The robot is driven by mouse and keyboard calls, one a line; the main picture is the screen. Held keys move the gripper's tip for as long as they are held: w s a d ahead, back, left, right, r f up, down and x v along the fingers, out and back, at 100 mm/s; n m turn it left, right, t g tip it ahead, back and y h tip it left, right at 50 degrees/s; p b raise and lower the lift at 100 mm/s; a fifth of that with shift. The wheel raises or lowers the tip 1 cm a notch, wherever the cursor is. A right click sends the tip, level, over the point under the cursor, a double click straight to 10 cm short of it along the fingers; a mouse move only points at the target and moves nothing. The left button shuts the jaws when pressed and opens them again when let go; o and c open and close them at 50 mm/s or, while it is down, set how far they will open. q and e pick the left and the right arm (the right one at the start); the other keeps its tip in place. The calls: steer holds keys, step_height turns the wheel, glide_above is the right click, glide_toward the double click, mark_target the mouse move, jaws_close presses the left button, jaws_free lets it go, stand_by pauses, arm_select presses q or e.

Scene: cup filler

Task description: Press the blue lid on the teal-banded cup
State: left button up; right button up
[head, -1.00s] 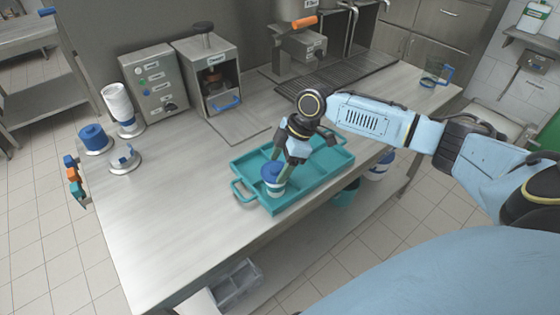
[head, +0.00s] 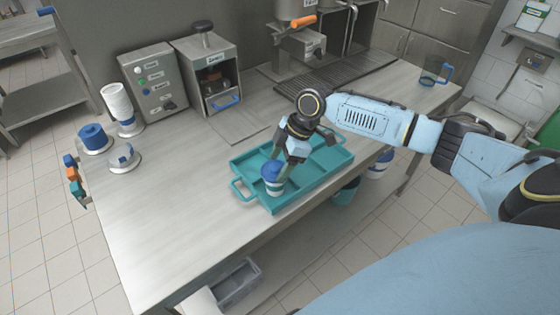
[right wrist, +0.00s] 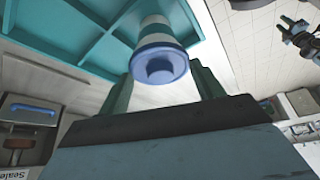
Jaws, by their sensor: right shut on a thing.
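The white, teal-banded cup (head: 275,189) stands in the front left part of the teal tray (head: 318,187). The blue lid (head: 271,169) sits on top of it, and I cannot tell whether it is fully seated. My right gripper (head: 280,168) reaches down to the lid and is shut on it. In the right wrist view the lid (right wrist: 158,66) shows between the fingers, with the banded cup (right wrist: 156,32) beyond it. A dark gripper with greenish fingers, apparently my left (right wrist: 295,28), shows small at the top right of that view; its opening is unclear.
Another blue lid stack (head: 93,138), a stack of white cups (head: 118,102) and a round metal stand (head: 124,159) are at the left. The sealer (head: 207,75) and a control box (head: 153,82) stand behind. A clear jug (head: 434,72) is far right. The counter's front left is clear.

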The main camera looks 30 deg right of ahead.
steer(key=shift+f, duration=0.2)
steer(key=o, duration=1)
steer(key=v, duration=1.3)
steer(key=shift+r, duration=0.2)
steer(key=shift+d, duration=0.15)
